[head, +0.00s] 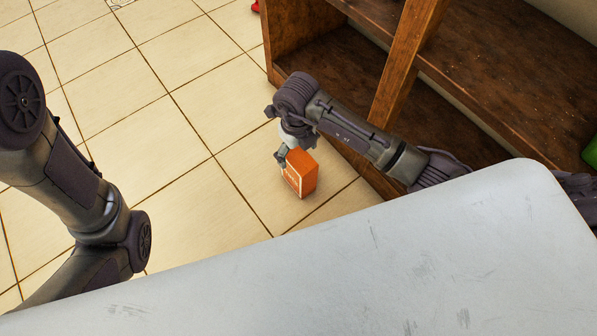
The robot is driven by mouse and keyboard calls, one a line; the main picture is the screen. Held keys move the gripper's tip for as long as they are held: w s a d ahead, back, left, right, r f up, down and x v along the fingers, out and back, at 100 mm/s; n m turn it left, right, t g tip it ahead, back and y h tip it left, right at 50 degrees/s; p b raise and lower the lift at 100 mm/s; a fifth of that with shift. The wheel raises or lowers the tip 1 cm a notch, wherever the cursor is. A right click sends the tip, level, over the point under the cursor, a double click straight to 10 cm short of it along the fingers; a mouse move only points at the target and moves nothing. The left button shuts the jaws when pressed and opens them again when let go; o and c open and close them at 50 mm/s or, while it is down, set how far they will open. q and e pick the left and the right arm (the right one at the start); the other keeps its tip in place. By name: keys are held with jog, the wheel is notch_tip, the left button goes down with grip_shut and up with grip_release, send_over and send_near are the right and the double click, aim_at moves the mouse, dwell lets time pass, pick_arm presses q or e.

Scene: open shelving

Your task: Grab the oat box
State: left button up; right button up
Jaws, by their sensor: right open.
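The oat box (303,175) is an orange carton with pale lettering on its front. It stands upright on the tiled floor in front of the wooden shelving. My right gripper (283,163) is at the box's upper left edge, pointing down, and is open. One finger shows at the left side of the box; the other is hidden, so I cannot tell whether the box is between the fingers or touched by them. My left arm (70,190) comes in at the left; its gripper is out of the frame.
The brown wooden shelving (340,75) stands behind and right of the box, close to my right arm. A pale grey surface (330,270) fills the foreground. A green object (590,153) shows at the right edge and a red one (256,6) at the top. The floor left of the box is clear.

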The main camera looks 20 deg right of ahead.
jog(key=shift+f+b, duration=0.4)
jog(key=shift+f, duration=0.15)
jog(key=f+b, duration=0.4)
jog(key=shift+s+d, duration=0.15)
jog(key=shift+s, duration=0.05)
jog(key=shift+r, duration=0.1)
grip_shut()
